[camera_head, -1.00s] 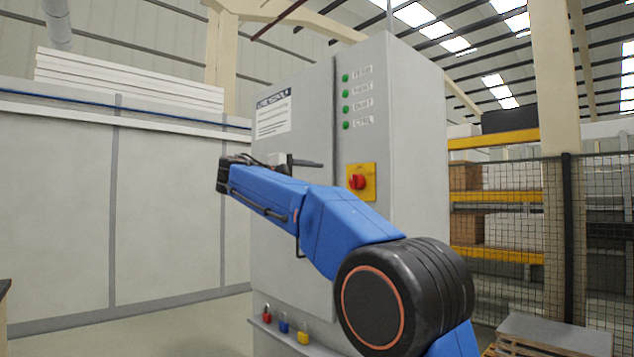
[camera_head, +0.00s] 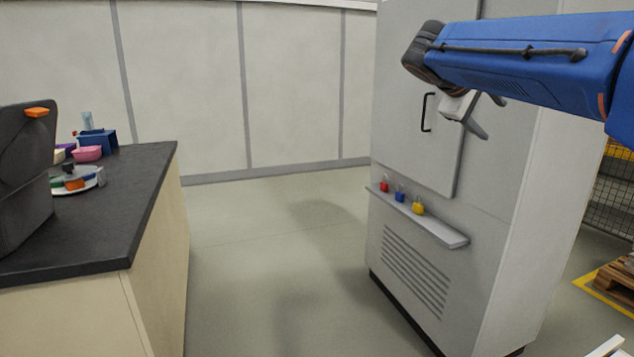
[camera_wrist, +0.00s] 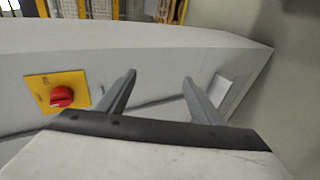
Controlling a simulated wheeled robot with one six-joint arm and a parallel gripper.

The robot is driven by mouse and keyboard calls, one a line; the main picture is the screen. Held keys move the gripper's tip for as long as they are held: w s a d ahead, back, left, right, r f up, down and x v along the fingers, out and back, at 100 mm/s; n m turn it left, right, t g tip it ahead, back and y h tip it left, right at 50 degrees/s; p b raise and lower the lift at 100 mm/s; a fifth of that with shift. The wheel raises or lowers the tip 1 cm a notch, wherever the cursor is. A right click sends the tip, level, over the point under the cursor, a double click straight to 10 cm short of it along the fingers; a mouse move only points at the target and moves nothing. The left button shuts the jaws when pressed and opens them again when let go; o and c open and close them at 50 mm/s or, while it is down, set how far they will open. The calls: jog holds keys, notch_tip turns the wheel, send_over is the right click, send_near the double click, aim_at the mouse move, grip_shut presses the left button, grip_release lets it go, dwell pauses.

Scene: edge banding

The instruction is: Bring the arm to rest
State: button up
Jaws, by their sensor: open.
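My gripper (camera_head: 474,124) is at the end of my blue arm, at the upper right of the head view, in front of the grey cabinet (camera_head: 500,240). In the wrist view, my gripper (camera_wrist: 160,88) has its two grey fingers spread apart with nothing between them. The cabinet's side fills the space beyond the fingers there. A red rotary switch (camera_wrist: 62,97) on a yellow plate (camera_wrist: 40,82) is to the left of the fingers, apart from them. The fingertips are partly hidden in the head view.
A dark-topped counter (camera_head: 130,200) at left bears a plate (camera_head: 88,186) and several small containers. The floor (camera_head: 270,260) between is clear. A pallet (camera_head: 612,283) lies at right.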

jog(key=s+a+f+m+y, duration=0.2)
jog(key=s+a+f+y, duration=0.3)
jog(key=s+f, duration=1.1)
jog(key=s+a+f+m+g+y, duration=0.1)
jog(key=s+a+f+m+y, duration=0.2)
jog(key=s+f, duration=1.4)
notch_tip(320, 180, down, 5)
jog(key=a+y, duration=0.2)
jog(key=shift+s+a+y, duration=0.15)
jog(key=shift+a+y, duration=0.15)
